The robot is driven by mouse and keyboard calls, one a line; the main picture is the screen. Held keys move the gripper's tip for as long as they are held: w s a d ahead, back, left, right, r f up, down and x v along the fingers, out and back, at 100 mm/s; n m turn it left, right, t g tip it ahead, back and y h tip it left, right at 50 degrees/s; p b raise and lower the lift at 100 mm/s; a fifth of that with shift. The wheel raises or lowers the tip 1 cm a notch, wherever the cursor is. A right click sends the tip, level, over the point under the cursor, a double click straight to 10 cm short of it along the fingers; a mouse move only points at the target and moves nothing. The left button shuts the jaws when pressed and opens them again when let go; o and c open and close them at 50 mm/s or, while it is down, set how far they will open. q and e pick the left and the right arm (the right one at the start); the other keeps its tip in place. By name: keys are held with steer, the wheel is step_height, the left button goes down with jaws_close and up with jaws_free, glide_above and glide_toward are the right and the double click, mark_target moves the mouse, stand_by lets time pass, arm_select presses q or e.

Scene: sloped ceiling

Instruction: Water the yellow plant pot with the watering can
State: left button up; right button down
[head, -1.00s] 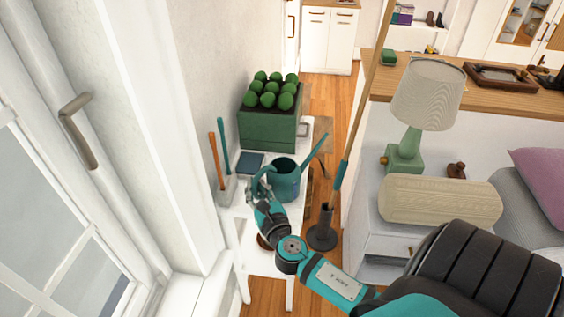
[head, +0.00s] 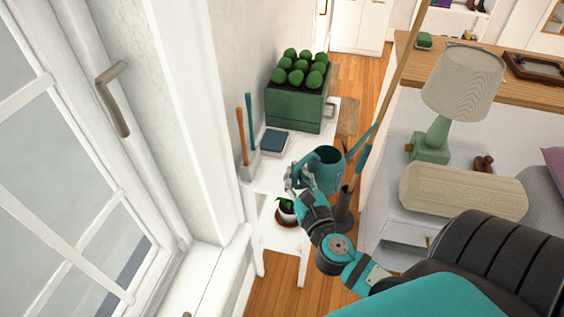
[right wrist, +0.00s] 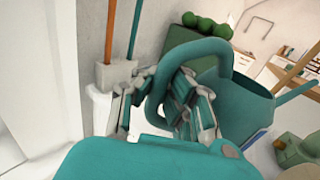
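The teal watering can (head: 328,172) is at the right edge of the white table, its long spout pointing up and right. My right gripper (head: 301,179) is at its handle. In the right wrist view, the handle loop (right wrist: 153,100) of the can passes between the fingers of my right gripper (right wrist: 158,103), which appear closed around it. A small potted plant (head: 287,205) in a whitish pot on a brown saucer stands on the lower shelf, partly hidden by my arm. I see no clearly yellow pot. My left gripper is not in view.
The white table (head: 283,180) holds a green planter (head: 294,110), a blue book (head: 275,141) and a holder with two tools (head: 247,165). A long-handled tool (head: 398,85) stands right of the can. A lamp (head: 463,85) is further right. A window is left.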

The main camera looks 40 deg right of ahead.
steer(key=s+r+b, duration=0.1)
steer(key=s, duration=0.7)
steer(key=shift+a+b, duration=0.3)
steer(key=shift+b, duration=0.1)
